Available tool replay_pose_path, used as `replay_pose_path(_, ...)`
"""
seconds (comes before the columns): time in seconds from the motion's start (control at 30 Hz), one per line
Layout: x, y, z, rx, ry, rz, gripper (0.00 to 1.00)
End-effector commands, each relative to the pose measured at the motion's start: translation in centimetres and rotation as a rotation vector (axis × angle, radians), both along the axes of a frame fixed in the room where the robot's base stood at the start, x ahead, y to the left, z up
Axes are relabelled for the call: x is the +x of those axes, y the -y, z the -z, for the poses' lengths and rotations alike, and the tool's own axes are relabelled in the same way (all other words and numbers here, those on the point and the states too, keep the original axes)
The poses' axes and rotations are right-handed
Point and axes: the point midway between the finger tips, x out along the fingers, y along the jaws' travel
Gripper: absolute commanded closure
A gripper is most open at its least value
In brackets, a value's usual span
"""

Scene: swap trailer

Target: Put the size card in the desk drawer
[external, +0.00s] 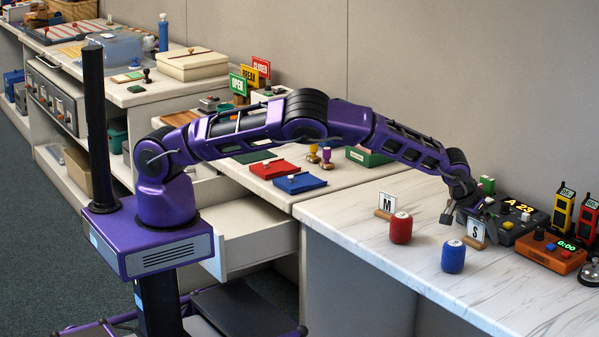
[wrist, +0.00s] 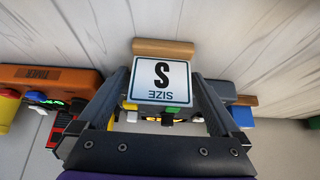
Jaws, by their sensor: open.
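The size card, a white card with a blue border, a black S and the word SIZE, stands in a small wooden holder. It shows in the wrist view (wrist: 158,82) and on the marble counter in the external view (external: 477,229). My gripper (external: 467,212) is low over the counter at the card. In the wrist view its open fingers (wrist: 160,76) are on either side of the card, with the wooden holder (wrist: 163,47) beyond. Contact cannot be told. A second card marked M (external: 387,203) stands to the left. The desk drawer (external: 250,237) is pulled open below the lower desk.
A red can (external: 401,228) and a blue can (external: 453,257) stand in front of the cards. An orange timer (external: 551,252), a dark console (external: 515,217), radios and a bell crowd the right. Red and blue trays (external: 300,183) lie on the lower desk.

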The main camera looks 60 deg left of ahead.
Motion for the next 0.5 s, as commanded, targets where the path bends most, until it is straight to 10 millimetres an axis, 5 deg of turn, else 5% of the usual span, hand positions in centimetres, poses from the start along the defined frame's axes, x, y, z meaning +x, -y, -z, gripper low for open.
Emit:
replay_pose_path(0.1, -0.03, 0.00, -0.01, 0.000, 0.000, 0.000, 0.04)
replay_pose_path(0.5, -0.06, 0.01, -0.02, 0.000, -0.001, 0.000, 0.76)
